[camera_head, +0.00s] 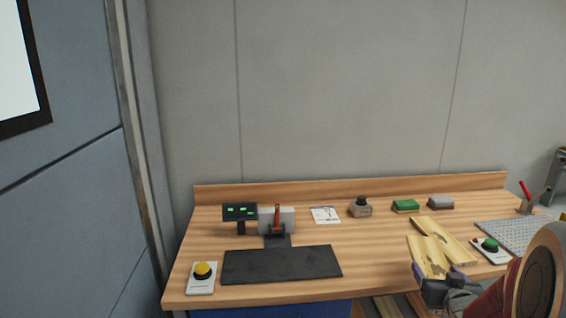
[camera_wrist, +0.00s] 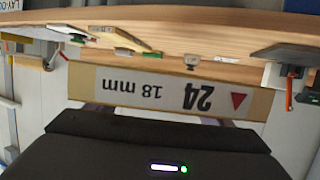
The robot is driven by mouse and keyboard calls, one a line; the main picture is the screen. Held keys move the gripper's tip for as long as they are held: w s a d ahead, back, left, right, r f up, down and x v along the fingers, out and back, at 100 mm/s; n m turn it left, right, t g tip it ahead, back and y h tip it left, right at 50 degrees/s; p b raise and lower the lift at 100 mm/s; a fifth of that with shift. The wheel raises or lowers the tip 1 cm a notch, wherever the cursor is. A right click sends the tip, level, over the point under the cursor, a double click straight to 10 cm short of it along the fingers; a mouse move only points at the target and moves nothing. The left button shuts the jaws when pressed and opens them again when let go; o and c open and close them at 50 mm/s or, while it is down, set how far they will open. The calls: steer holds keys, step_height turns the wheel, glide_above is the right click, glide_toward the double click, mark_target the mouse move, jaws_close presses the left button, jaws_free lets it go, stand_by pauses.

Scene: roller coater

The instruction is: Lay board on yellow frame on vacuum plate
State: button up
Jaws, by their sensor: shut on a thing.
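My gripper (camera_head: 437,284) is at the lower right of the head view, at the bench's front edge, shut on a light wooden board (camera_head: 428,258). In the wrist view the board (camera_wrist: 172,92) shows a white label reading "24 18 mm" with a red triangle, upside down in the picture. The vacuum plate (camera_head: 512,234) is a grey perforated slab at the right end of the bench, to the right of the board. I cannot make out a yellow frame on it. My arm covers some of the lower right of the head view.
Another pale wooden piece (camera_head: 447,238) lies just behind the held board. A green button (camera_head: 490,245) stands beside the plate, a red lever (camera_head: 525,190) behind it. A green block (camera_head: 406,206), grey block (camera_head: 441,202) and black mat (camera_head: 282,265) are on the bench.

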steer(key=w+a+f+n+y, duration=0.1)
steer(key=w+a+f+y, duration=0.1)
steer(key=a, duration=1.3)
steer(key=w+a+f+n+y, duration=0.2)
steer(key=w+a, duration=0.1)
steer(key=a, duration=1.1)
steer(key=shift+w+a+t, duration=0.25)
steer(key=shift+a+t, duration=0.05)
steer(key=shift+a, duration=0.05)
steer(key=shift+a, duration=0.1)
steer(key=shift+s, duration=0.15)
